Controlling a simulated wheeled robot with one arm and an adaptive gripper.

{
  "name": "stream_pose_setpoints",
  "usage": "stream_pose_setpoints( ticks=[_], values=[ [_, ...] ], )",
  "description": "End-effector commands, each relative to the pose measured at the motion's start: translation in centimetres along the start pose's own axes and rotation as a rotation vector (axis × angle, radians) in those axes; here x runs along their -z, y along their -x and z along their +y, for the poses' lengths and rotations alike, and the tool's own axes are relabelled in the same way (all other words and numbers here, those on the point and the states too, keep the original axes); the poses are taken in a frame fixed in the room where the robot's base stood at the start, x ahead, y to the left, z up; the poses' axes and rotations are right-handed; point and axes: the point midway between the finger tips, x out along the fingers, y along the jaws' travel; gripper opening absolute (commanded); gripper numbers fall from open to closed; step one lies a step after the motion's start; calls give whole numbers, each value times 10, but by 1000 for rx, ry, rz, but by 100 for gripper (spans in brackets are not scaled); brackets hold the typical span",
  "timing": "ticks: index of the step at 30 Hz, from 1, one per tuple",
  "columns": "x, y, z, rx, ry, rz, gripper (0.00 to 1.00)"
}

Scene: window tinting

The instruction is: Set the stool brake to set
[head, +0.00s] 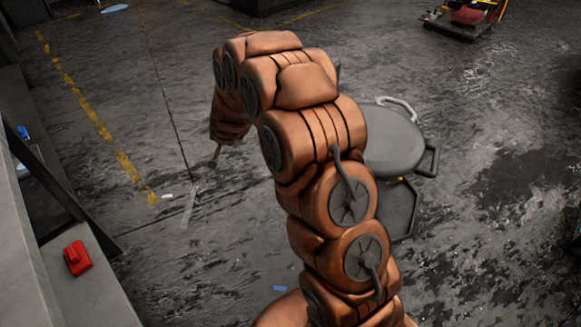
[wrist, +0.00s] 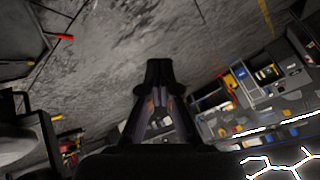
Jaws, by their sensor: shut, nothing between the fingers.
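The stool, with a round grey seat (head: 392,140), stands right of my arm in the head view. Side handles and part of a dark angular base (head: 400,208) show. My arm hides its left side, and I cannot make out the brake or its setting. My gripper (head: 215,158) hangs left of the arm, well apart from the seat, and is small and dark there. In the wrist view my gripper (wrist: 158,72) is shut and empty, with bare floor beyond its tips. A dark angular thing with a red tip (wrist: 65,37) shows at upper left; I cannot tell what it is.
A red object (head: 77,258) lies on a grey ledge (head: 95,295) at the left. A thin grey piece (head: 189,205) lies on the floor. A red and yellow machine (head: 467,15) stands at top right. Cluttered shelving (wrist: 265,95) fills the wrist view's right. Floor right of the stool is open.

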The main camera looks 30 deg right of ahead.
Motion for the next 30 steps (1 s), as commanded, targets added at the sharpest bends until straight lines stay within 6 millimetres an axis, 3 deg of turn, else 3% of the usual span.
stream_pose_setpoints(
  ticks=[1, 3, 11, 15, 24, 30],
  values=[
    [-1, -26, 12, -10, -24, 32, 0],
    [6, -51, 22, -19, -58, 89, 0],
    [26, -137, 80, -72, -166, 310, 0],
    [32, -175, 120, -111, -209, 435, 0],
    [33, -233, 216, -202, -258, 714, 0],
    [27, -249, 270, -254, -257, 877, 0]
  ],
)
